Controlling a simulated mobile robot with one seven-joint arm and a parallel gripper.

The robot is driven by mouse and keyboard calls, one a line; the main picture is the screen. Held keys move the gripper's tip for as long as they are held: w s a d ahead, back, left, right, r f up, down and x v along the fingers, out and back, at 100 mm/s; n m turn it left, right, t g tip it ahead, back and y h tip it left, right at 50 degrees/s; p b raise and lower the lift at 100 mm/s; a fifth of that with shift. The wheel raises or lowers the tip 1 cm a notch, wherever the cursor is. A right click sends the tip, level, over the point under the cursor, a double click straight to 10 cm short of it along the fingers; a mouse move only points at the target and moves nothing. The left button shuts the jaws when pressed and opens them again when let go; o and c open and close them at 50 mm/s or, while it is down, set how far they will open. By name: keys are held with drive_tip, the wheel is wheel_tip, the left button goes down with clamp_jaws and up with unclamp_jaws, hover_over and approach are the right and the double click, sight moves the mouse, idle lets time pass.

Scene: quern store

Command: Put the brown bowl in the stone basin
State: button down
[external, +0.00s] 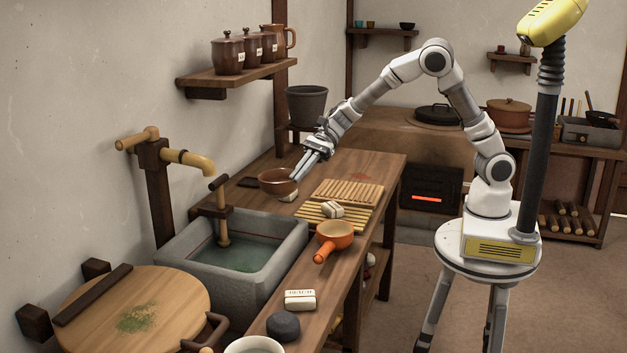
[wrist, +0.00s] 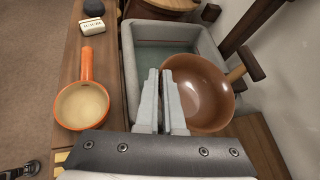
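The brown bowl (external: 275,184) is at the wall side of the counter, just behind the stone basin (external: 178,256) in the external view. My gripper (external: 296,177) is at the bowl's right rim. In the wrist view the fingers (wrist: 166,78) are close together with the rim of the bowl (wrist: 210,92) between them, so my gripper looks shut on it. The bowl looks upright and empty, seemingly a little above the counter. In the wrist view it overlaps the near end of the basin (wrist: 128,60), which holds greenish water.
A wooden tap (external: 190,160) and a post with a handle (external: 222,212) rise at the basin. An orange pan (external: 338,236), slatted racks (external: 345,192) and a white block (external: 300,299) are on the counter. A round wooden lid (external: 170,300) lies left of the basin.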

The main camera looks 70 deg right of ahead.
drive_tip(key=a+f, duration=0.2)
drive_tip(key=a, duration=0.1)
drive_tip(key=a+f+b, duration=0.1)
drive_tip(key=a+f, duration=0.1)
drive_tip(key=a, duration=0.2)
drive_tip(key=a+f+b, duration=0.1)
drive_tip(key=a+f, duration=0.2)
drive_tip(key=a, duration=0.1)
drive_tip(key=shift+a+f, duration=0.1)
drive_tip(key=shift+a, duration=0.1)
wheel_tip(320, 180, down, 4)
drive_tip(key=shift+a+f+b, duration=0.1)
drive_tip(key=shift+b, duration=0.75)
drive_tip(key=shift+f+b, duration=0.25)
drive_tip(key=shift+b, duration=0.2)
